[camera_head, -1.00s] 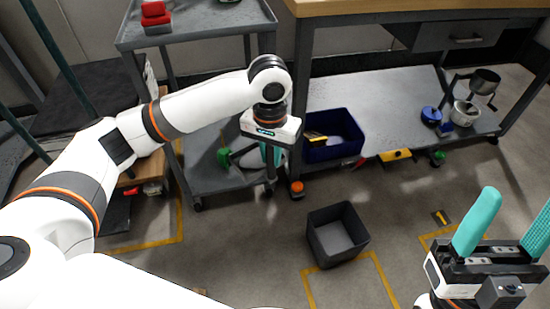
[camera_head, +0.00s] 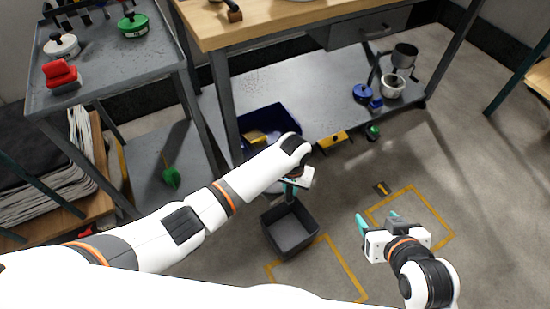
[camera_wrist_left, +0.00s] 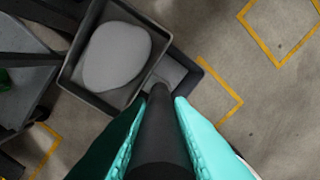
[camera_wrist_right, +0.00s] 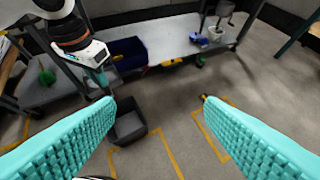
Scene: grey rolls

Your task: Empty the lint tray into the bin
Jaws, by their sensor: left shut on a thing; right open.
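The dark square bin (camera_head: 268,235) stands open on the floor, below my left gripper (camera_head: 293,190). In the left wrist view, my left gripper (camera_wrist_left: 152,112) is shut on a dark round handle (camera_wrist_left: 160,135). A dark square tray (camera_wrist_left: 72,82) with a pale grey lint pad (camera_wrist_left: 113,57) in it is beyond the handle, overlapping the bin (camera_wrist_left: 188,72) in that view. The tray is largely hidden in the head view. My right gripper (camera_head: 378,219) is open and empty, right of the bin; its spread fingers show in the right wrist view (camera_wrist_right: 160,108).
A grey cart (camera_head: 110,85) holds a red block (camera_head: 62,75) and two lidded pots at left. A workbench (camera_head: 290,20) has a lower shelf with a blue crate (camera_head: 275,118) near my left arm.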

